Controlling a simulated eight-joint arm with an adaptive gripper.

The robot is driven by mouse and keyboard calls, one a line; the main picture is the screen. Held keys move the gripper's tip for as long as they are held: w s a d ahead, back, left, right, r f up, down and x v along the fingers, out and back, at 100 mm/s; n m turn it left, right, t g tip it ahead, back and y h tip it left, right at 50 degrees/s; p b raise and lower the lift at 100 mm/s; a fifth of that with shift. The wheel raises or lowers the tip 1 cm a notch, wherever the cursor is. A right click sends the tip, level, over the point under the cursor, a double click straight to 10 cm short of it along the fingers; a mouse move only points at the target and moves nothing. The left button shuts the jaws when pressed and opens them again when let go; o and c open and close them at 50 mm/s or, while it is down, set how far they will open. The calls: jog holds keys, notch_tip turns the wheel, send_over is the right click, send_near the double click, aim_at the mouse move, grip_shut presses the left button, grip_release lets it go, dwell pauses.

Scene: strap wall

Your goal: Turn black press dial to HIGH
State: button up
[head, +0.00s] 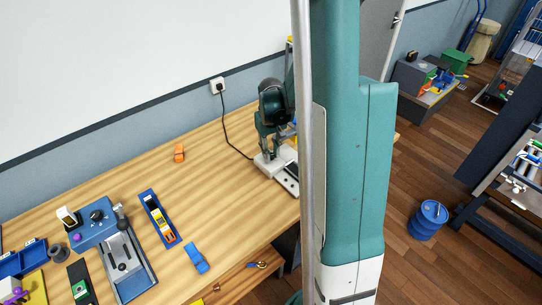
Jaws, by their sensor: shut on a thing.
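A black dial (96,214) sits on a blue box-shaped unit (88,236) at the lower left of the head view. A grey bed with a lever (128,268) stands against the unit's right side. The dial is small here, and I cannot read its markings or tell its setting. A dark green bench machine (270,112) on a pale base stands at the back, partly hidden by my teal body parts. I cannot tell which of the two is the press. My gripper does not show in this view.
The wooden bench (225,140) has clear room in its middle. An orange block (179,153), a blue tray (157,218) of coloured pieces and a blue item (196,258) lie on it. A black cord runs from the wall socket (217,86) to the green machine. A blue drum (427,220) stands on the floor.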

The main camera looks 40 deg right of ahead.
jog(key=shift+n+b, duration=0.45)
jog(key=shift+n, duration=0.75)
jog(key=o, duration=0.9)
jog(key=shift+m, duration=0.3)
